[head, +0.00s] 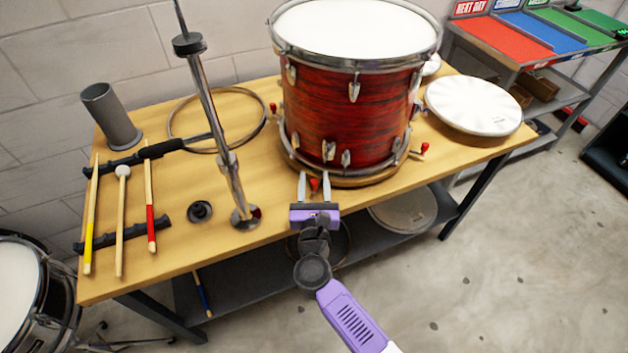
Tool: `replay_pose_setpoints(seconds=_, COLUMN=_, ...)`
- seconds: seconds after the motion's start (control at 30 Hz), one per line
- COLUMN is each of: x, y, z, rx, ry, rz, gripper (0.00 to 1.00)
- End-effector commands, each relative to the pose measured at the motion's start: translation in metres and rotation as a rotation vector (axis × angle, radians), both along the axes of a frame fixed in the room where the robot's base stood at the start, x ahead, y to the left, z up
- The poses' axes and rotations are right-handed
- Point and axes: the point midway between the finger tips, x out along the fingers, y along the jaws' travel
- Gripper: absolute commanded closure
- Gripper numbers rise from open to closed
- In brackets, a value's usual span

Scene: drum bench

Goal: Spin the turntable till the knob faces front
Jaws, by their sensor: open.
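A red wood-grain drum (350,115) with chrome hoops stands upright on a low round wooden turntable (372,180) on the bench. Red knobs stick out around the turntable's edge: one at the front left (314,184), one at the right (424,148), one at the back left (273,107). My gripper (314,183) is open at the front of the turntable. Its two fingers stand either side of the front-left knob in the picture; I cannot tell whether they touch it. The far side of the turntable is hidden by the drum.
The wooden bench top (175,260) has a chrome stand (228,165) left of my gripper and a black cap (200,211). Mallets and sticks (121,215) lie on a rack at the left. A white drumhead (473,105) lies right of the drum. Grey shelves (500,45) stand at the back right.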

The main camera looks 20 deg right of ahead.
Motion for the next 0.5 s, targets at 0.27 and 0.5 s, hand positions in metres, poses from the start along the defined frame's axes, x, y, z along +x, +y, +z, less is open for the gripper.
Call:
replay_pose_setpoints(seconds=0.27, x=-0.0004, y=0.0002, z=0.0, rx=0.0, ry=0.0, rz=0.0, gripper=0.99)
replay_pose_setpoints(seconds=0.5, x=-0.0004, y=0.0003, z=0.0, rx=0.0, ry=0.0, rz=0.0, gripper=1.0)
